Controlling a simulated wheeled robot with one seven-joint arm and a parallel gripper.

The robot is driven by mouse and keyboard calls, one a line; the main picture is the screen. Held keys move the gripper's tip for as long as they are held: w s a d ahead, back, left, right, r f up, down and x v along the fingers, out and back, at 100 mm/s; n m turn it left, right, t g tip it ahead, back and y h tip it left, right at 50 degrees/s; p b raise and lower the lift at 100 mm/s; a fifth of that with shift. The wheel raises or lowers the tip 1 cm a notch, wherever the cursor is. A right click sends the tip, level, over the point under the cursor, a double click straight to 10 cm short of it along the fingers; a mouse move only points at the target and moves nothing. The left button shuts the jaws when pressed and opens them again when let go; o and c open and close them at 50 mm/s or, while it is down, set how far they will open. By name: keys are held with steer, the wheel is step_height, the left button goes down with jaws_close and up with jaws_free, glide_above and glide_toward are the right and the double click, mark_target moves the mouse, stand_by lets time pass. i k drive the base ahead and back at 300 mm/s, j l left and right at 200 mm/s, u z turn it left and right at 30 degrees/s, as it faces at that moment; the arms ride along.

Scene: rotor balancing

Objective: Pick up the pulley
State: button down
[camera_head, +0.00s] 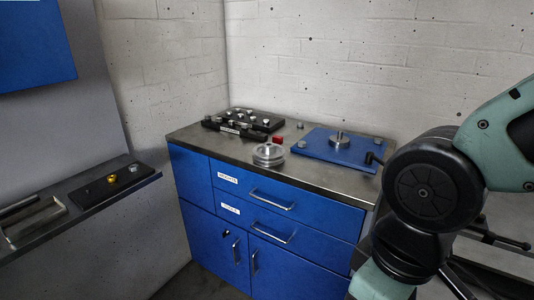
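The pulley (268,154), a silvery grooved metal disc, lies flat near the front edge of the steel worktop on the blue cabinet. Nothing touches it from above. My arm fills the right side of the view, in front of the cabinet's right end. My gripper is outside the frame, so its state does not show.
A blue plate (322,154) with a metal hub (340,140) lies right of the pulley. A small red block (277,140) sits just behind the pulley. A black rack (252,127) with several metal pieces stands back left. A grey shelf (54,226) holds a black mat at left.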

mark_target(267, 154)
steer(key=i+j+z, duration=0.1)
steer(key=j, duration=0.25)
steer(key=i+j, duration=0.1)
steer(key=j, duration=0.25)
steer(key=i+j+z, duration=0.15)
steer(key=j, duration=0.2)
steer(key=j+z, duration=0.1)
steer(key=j, duration=0.3)
steer(key=i, duration=0.05)
